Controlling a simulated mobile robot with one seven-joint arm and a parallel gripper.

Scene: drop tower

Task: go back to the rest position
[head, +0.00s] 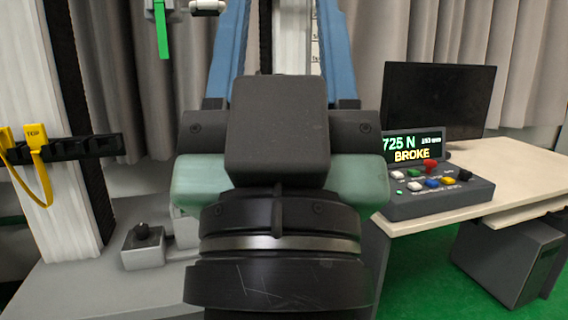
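A large dark part of my own arm (277,130) fills the middle of the head view. It has a dark block on top, pale teal parts at both sides and black rings with a silver band below. I cannot make out fingertips, so I cannot tell whether my gripper is open or shut or whether it holds anything. What lies directly behind the arm is hidden.
At right, a control box (438,190) reads "725 N" and "BROKE" on a desk (525,165) with a dark monitor (437,100). At left are a white column (65,190), a yellow tag (36,140) on a black rack and a small joystick box (143,248). Green floor (425,280) shows lower right.

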